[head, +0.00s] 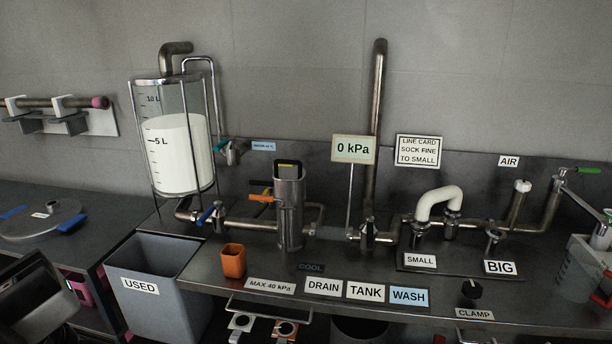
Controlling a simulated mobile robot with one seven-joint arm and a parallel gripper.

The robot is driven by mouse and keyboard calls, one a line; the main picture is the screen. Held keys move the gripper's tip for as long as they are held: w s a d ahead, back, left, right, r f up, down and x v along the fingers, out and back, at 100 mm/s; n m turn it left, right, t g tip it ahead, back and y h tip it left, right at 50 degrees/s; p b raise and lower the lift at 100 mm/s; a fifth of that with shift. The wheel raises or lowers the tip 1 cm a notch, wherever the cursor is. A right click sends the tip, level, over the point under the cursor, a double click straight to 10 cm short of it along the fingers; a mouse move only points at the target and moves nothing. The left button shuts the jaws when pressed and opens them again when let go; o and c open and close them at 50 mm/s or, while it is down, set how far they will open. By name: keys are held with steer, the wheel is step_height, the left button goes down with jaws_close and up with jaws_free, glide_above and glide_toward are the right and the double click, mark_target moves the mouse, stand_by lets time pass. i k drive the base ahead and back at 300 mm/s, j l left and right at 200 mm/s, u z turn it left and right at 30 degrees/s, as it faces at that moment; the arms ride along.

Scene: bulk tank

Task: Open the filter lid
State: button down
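The filter housing (290,215) is an upright steel cylinder on the pipe line, left of the middle in the head view. At its top is a dark lid piece with a yellow-edged handle (288,164); it looks seated on the cylinder, but its latch is too small to read. A black lever and an orange lever (262,198) stick out to the left of the cylinder. A dark part of my arm fills the lower left corner, far from the filter. My gripper's fingers do not show.
The gauge sign (353,149) reads 0 kPa. An orange cup (233,260) and a grey USED bin (150,280) are in front. A white bent pipe (438,201) stands right.

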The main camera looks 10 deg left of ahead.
mark_target(289, 184)
steer(key=i+j+z, duration=0.2)
steer(key=j, duration=0.15)
steer(key=i+j+z, duration=0.2)
steer(key=j, duration=0.15)
steer(key=i+j+z, duration=0.2)
steer(key=j, duration=0.2)
